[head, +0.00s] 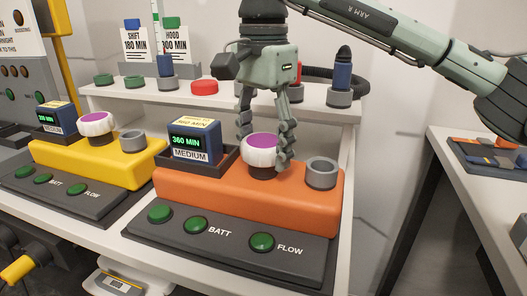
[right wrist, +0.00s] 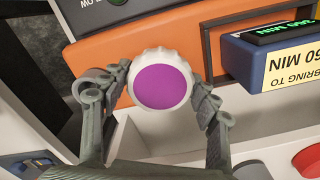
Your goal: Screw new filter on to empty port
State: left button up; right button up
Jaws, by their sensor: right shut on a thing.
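A white ribbed filter with a purple top (head: 261,152) is at the left port of the orange unit (head: 235,200). A dark collar shows just under it; I cannot tell whether it is threaded on. My right gripper (head: 266,146) comes from above with its fingers closed on both sides of this filter. The right wrist view shows the same filter (right wrist: 161,85) between the fingertips (right wrist: 163,88). To its right on the orange unit, a grey ring port (head: 321,173) stands empty. My left gripper is not in view.
A blue box reading 360 MIN (head: 195,141) sits in a tray left of the filter. A yellow unit (head: 98,163) carries another purple-topped filter (head: 96,123) and a grey port (head: 133,141). A shelf (head: 225,102) behind holds caps and cartridges.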

jog(key=m, duration=0.5)
jog(key=shift+f+m+b, duration=0.1)
jog(key=shift+m+b, duration=0.2)
jog(key=shift+b, duration=0.1)
jog(key=m+b, duration=0.1)
jog(key=m, duration=0.4)
jog(key=m+b, duration=0.1)
jog(key=m, duration=0.6)
jog(key=m+b, duration=0.1)
jog(key=m, duration=0.3)
jog(key=shift+m, duration=0.3)
jog(key=o, duration=1.3)
